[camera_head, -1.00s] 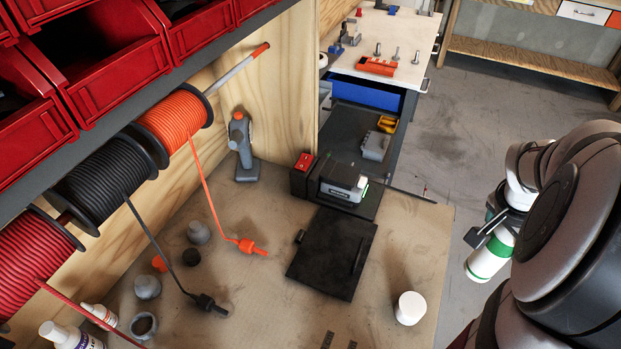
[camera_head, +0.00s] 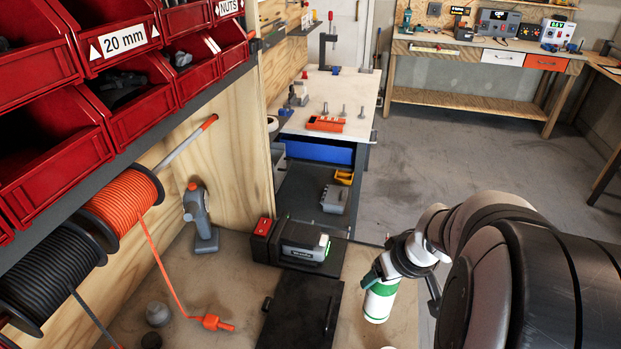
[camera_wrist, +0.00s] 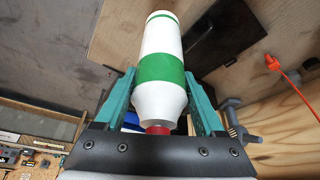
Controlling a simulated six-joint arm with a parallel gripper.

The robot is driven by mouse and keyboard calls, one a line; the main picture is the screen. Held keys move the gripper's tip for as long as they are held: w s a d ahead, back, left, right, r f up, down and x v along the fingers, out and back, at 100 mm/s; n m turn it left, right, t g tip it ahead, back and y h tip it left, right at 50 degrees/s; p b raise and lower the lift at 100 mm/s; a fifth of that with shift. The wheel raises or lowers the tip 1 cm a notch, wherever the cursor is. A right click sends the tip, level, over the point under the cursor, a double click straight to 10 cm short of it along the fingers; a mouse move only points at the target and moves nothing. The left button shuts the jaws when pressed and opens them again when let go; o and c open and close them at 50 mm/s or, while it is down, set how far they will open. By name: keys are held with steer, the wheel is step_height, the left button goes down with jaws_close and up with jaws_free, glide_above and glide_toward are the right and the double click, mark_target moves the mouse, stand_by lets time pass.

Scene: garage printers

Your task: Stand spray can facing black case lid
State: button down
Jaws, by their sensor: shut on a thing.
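The spray can (camera_head: 380,301) is white with green bands. My gripper (camera_head: 373,279) is shut on it and holds it in the air by the workbench's right edge, slightly tilted. In the wrist view the can (camera_wrist: 161,45) sits between two teal fingers, with a red part at its near end. The black case lid (camera_head: 302,308) lies flat on the workbench, left of the can, its lower part cut off by the frame. It seems to be the dark panel at the top of the wrist view (camera_wrist: 222,32).
A grey device (camera_head: 303,243) and a red-topped block (camera_head: 264,227) stand behind the lid. An orange plug (camera_head: 213,322) lies left of it. A grey upright tool (camera_head: 200,218) stands by the wooden wall. Cable spools (camera_head: 118,205) hang at left. Bench surface between lid and can is bare.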

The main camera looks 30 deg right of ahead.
mark_target(369, 301)
steer(key=shift+w+a+n+y, duration=0.4)
steer(key=shift+w+a+n, duration=0.25)
steer(key=shift+n, duration=0.35)
steer(key=shift+f, duration=3.95)
steer(key=shift+f, duration=0.45)
